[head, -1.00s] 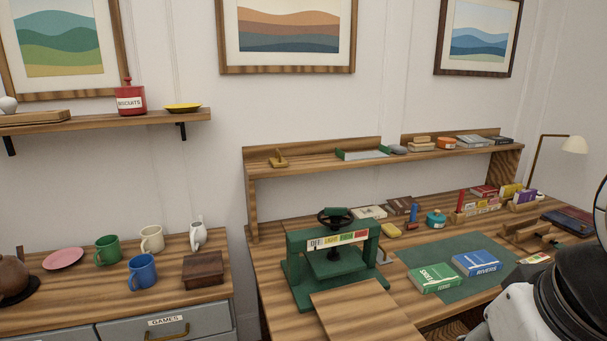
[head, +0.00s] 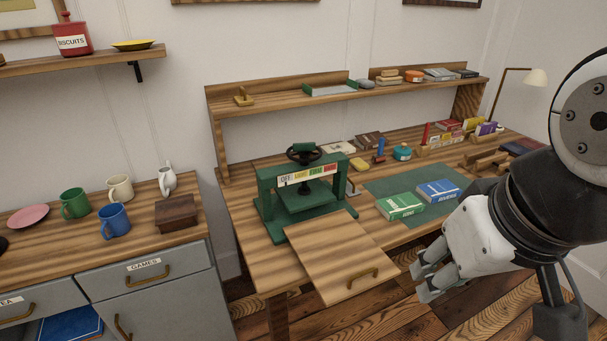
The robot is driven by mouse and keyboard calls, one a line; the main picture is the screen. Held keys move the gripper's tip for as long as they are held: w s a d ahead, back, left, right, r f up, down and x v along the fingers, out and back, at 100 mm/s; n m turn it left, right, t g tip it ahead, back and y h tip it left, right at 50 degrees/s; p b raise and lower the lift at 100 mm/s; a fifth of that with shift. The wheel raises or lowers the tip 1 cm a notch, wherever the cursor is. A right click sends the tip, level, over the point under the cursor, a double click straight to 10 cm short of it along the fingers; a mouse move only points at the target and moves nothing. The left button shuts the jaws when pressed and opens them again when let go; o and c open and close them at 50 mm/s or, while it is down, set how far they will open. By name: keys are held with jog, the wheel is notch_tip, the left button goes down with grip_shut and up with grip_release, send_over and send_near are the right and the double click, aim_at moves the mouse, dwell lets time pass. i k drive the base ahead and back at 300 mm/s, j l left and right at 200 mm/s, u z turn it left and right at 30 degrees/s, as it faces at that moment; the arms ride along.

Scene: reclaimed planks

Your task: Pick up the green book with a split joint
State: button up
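A green book (head: 400,206) lies flat on the dark green mat (head: 383,185) on the workbench, with white lettering on its cover. A blue book (head: 438,191) lies just to its right on the same mat. The split joint is too small to make out. My gripper (head: 430,279) is at the lower right, in front of the bench edge and nearer the camera than the books. Its fingers point left and down, apart from the green book. Nothing shows between them, and their gap is hard to judge.
A green press (head: 268,217) stands left of the books, with a wooden board (head: 328,258) jutting out in front. A yellow block (head: 359,164) and a teal pot (head: 402,153) sit behind the mat. A shelf (head: 285,106) spans the back. Mugs stand on the left cabinet (head: 60,252).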

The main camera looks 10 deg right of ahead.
aim_at(393, 207)
jog(key=i+z, duration=0.3)
jog(key=i, duration=0.3)
jog(key=i+j+z, duration=0.15)
jog(key=i+z, duration=0.15)
jog(key=i, duration=0.25)
